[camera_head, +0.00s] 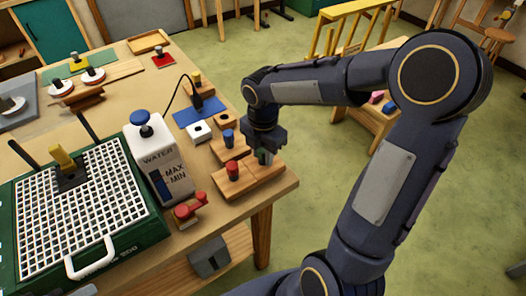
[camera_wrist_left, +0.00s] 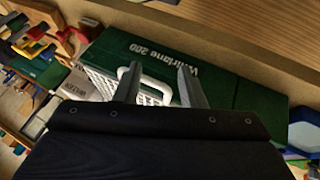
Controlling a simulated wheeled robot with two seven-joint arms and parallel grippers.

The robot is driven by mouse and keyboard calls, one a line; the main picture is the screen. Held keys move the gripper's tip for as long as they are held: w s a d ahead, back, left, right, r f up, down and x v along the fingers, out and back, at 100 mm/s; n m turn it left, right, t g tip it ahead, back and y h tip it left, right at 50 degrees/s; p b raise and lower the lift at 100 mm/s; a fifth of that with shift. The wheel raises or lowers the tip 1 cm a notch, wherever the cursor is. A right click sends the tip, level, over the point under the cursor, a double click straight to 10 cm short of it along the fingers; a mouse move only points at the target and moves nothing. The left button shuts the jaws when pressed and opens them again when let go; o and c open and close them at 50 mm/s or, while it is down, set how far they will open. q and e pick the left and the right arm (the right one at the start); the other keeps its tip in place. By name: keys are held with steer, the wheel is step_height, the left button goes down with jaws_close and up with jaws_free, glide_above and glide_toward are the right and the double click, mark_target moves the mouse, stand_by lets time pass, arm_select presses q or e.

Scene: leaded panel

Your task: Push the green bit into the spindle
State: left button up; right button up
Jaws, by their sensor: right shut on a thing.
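My right gripper (camera_head: 264,143) points down over the front right corner of the workbench. It is shut on the green bit (camera_head: 264,157), whose greenish body shows just below the fingers, close above or in a wooden block (camera_head: 267,169); I cannot tell which. The green grinder (camera_head: 122,237) has a white grid top with a black square mount (camera_head: 70,179) and a yellow piece (camera_head: 64,158) standing on it. The spindle is not clearly visible there. In the left wrist view my left gripper (camera_wrist_left: 157,80) is open and empty, its fingers apart before the grinder (camera_wrist_left: 150,55).
A red bit (camera_head: 232,168) and a blue bit (camera_head: 229,137) stand in wooden blocks beside my right gripper. A white water bottle (camera_head: 157,165) stands between them and the grinder. A red clamp-like piece (camera_head: 190,210) lies in front. Open floor lies right of the bench.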

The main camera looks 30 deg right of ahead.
steer(key=o, duration=0.3)
steer(key=c, duration=0.4)
steer(key=shift+r, duration=0.1)
steer(key=shift+r+p, duration=0.85)
steer(key=shift+p, duration=0.05)
stand_by(0.5)
steer(key=shift+r+p, duration=0.7)
steer(key=shift+r, duration=0.05)
